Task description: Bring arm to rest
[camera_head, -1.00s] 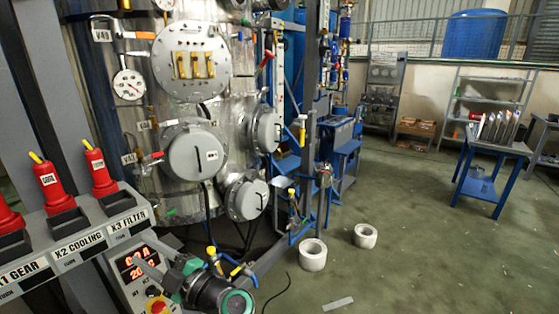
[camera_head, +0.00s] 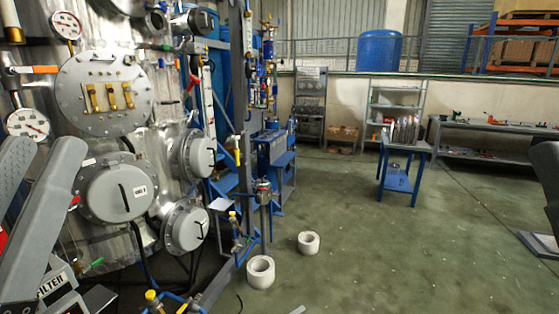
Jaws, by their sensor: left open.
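My left gripper (camera_head: 45,158) is at the left edge of the head view, close to the camera. Two rounded grey parts rise there with a gap between them, and no object shows in the gap. It is open and stands in front of the metal vessel and the control panel (camera_head: 50,282), hiding part of both. I cannot tell how far it is from them. A grey part at the right edge may be my right arm; no right gripper fingers can be made out.
The large metal vessel (camera_head: 105,95) with round hatches, gauges and valves fills the left. Blue framework and pipes stand beside it. Two white rings (camera_head: 261,272) lie on the floor. A blue table (camera_head: 400,178) stands farther back. The green floor (camera_head: 400,260) between is largely open.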

